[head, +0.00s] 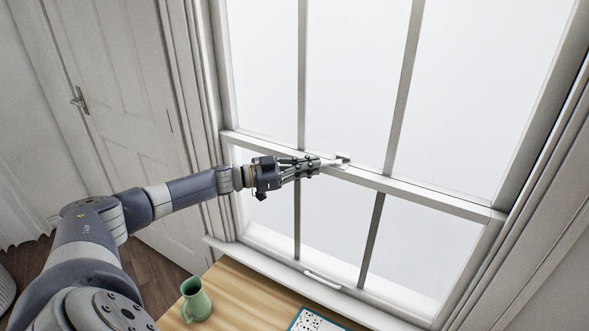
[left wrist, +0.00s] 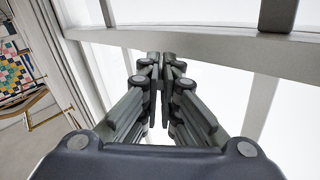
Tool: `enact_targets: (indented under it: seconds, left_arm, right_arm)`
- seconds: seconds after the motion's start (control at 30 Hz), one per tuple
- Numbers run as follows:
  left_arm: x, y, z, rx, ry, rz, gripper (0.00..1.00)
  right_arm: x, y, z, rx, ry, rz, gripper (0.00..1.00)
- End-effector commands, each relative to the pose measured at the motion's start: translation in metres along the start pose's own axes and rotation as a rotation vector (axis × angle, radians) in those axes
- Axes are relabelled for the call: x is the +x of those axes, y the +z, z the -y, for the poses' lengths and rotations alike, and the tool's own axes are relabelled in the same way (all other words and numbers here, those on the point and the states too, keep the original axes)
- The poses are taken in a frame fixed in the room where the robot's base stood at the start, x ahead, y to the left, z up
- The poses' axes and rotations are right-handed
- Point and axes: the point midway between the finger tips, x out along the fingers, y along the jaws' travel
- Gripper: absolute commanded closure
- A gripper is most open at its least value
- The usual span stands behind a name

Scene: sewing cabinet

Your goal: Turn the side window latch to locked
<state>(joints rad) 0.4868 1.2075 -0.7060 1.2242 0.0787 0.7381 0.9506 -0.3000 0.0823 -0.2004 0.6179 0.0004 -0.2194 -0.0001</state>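The window latch (head: 342,158) is a small white fitting on the middle rail of the window, where the upper and lower sashes meet. My left gripper (head: 319,164) reaches in from the left along that rail, with its fingertips right beside the latch. I cannot tell whether they touch it. In the left wrist view the fingers (left wrist: 161,58) are closed nearly together below the rail, with nothing visible between them. The latch cannot be made out there. The fingertips partly cover the latch's left end in the head view, so its turn is hard to read. My right gripper is not in view.
A wooden tabletop (head: 245,298) stands below the window with a green jug (head: 195,300) and a framed speckled sheet (head: 315,321). A white handle (head: 322,279) sits on the lower sash. A door (head: 125,110) is at the left. The patchwork quilt (left wrist: 18,72) shows in the wrist view.

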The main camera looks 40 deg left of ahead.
Motion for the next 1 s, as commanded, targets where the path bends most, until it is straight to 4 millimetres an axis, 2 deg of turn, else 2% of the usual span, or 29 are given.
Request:
enact_targets:
  seconds: [0.23, 0.43, 0.5, 0.6, 0.7, 0.83, 1.0]
  left_arm:
    - [-0.012, 0.013, -0.004, -0.004, 0.023, 0.028, 0.83]
    - [-0.016, 0.012, 0.0, 0.003, 0.052, 0.031, 0.83]
    - [-0.041, 0.011, 0.006, 0.001, 0.042, 0.022, 0.83]
    - [-0.097, 0.012, 0.009, -0.007, 0.008, 0.006, 0.83]
    - [-0.123, 0.003, 0.0, -0.001, -0.005, -0.002, 0.83]
    - [-0.119, -0.006, -0.012, 0.009, -0.002, 0.008, 0.83]
    - [-0.113, 0.0, -0.006, 0.005, 0.001, 0.011, 0.83]
  right_arm:
    - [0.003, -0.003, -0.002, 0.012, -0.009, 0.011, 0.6]
    - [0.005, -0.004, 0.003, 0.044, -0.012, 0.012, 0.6]
    - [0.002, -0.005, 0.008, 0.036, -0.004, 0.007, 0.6]
    - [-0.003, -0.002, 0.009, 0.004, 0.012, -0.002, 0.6]
    - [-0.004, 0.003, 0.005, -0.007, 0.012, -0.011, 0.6]
    - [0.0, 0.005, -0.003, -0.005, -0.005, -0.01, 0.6]
    - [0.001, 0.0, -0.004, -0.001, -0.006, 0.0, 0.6]
